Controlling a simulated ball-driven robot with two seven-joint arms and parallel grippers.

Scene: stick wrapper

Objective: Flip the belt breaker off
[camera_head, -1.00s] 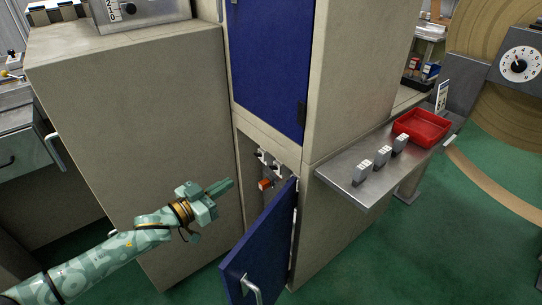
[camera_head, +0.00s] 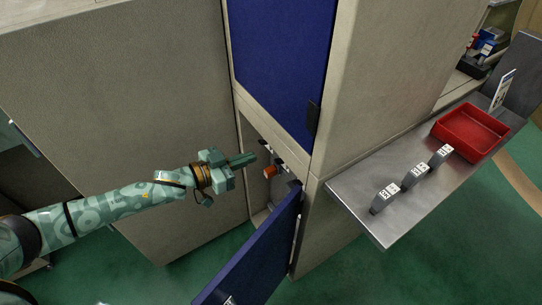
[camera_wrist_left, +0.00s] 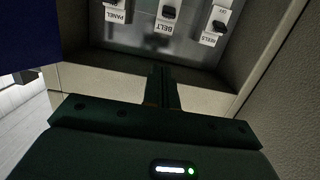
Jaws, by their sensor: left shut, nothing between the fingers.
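The breaker compartment shows in the head view behind an open blue lower door (camera_head: 258,252). In the left wrist view, the breaker labelled BELT (camera_wrist_left: 168,14) is a black toggle on a grey panel, between the PANEL breaker (camera_wrist_left: 116,4) and the REELS breaker (camera_wrist_left: 219,26). Which way the BELT toggle is thrown I cannot tell. My left gripper (camera_head: 252,158) is shut and empty at the compartment opening. In the left wrist view its closed fingers (camera_wrist_left: 161,70) point toward the BELT breaker, apart from it. My right gripper is not in view.
An orange-red knob (camera_head: 270,171) sits inside the compartment, close to my left fingers. The cabinet's beige side walls and the open door bound the opening. A metal shelf (camera_head: 350,190) on the right holds grey labelled blocks (camera_head: 415,175) and a red tray (camera_head: 440,134).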

